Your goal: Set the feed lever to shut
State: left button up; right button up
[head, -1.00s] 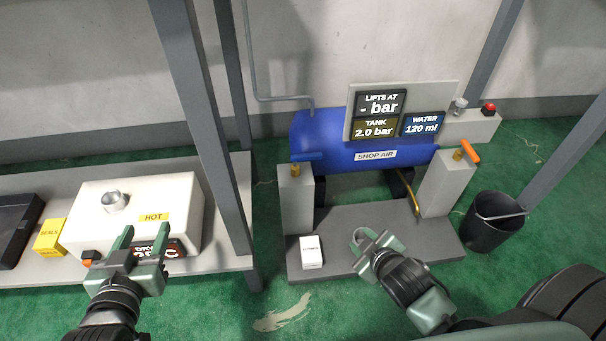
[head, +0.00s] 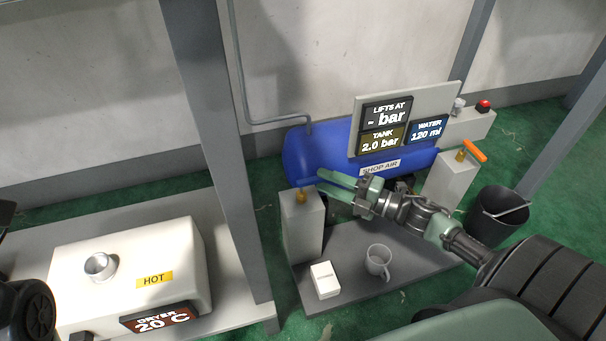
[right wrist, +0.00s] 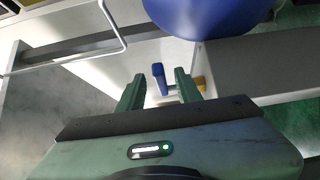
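A blue lever (head: 303,183) sits on a brass valve on top of the left grey pillar (head: 301,225), beside the blue tank; no label shows which lever is the feed. My right gripper (head: 315,181) is at this lever and partly hides it in the head view. In the right wrist view the blue lever (right wrist: 159,78) shows between the two green fingers, which are apart, and I cannot tell if they touch it. An orange lever (head: 475,151) stands slanted on the right pillar.
The blue tank (head: 310,150) carries panels reading 2.0 bar and 120 ml. A steel post (head: 222,150) rises left of the pillar. A black bucket (head: 490,218) stands at right.

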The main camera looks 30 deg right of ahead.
aim_at(314, 177)
jog(key=b+x, duration=0.1)
jog(key=x, duration=0.4)
jog(key=shift+w+b, duration=0.2)
jog(key=shift+b, duration=0.2)
grip_shut()
jog(key=shift+a, duration=0.1)
dwell(0.9)
